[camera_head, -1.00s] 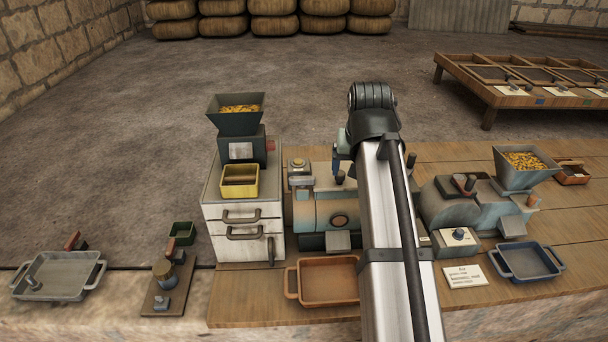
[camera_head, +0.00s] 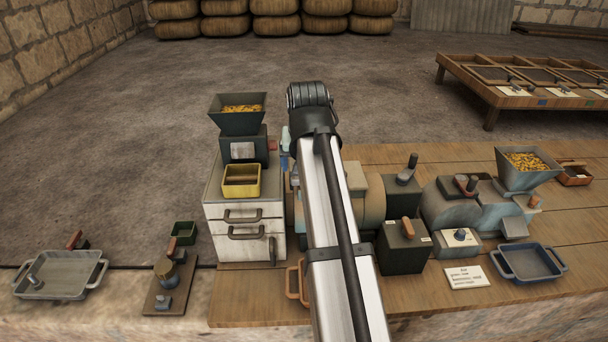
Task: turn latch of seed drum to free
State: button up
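Several machines stand on the wooden bench top, and I cannot tell for sure which one is the seed drum. A teal-and-tan drum machine (camera_head: 371,200) in the middle is mostly covered by my arm. A second rounded grey-teal machine (camera_head: 447,205) stands to its right, with a hopper of yellow grain (camera_head: 525,168) and a small red-brown lever (camera_head: 467,184) on top. No latch can be made out clearly. My arm crosses the picture from the bottom to its dark joint near the top centre. My gripper is hidden behind it, so its fingers do not show.
A white drawer cabinet (camera_head: 243,228) with a green hopper (camera_head: 238,118) and yellow bin (camera_head: 241,181) stands left of my arm. A dark box with a wooden handle (camera_head: 404,247), a blue tray (camera_head: 528,262) and a card (camera_head: 467,277) lie to the right.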

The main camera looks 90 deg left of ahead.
jog(key=x, duration=0.6)
jog(key=shift+a+f, duration=0.15)
jog(key=shift+f, duration=0.05)
jog(key=shift+c, duration=0.4)
jog(key=c, duration=0.7)
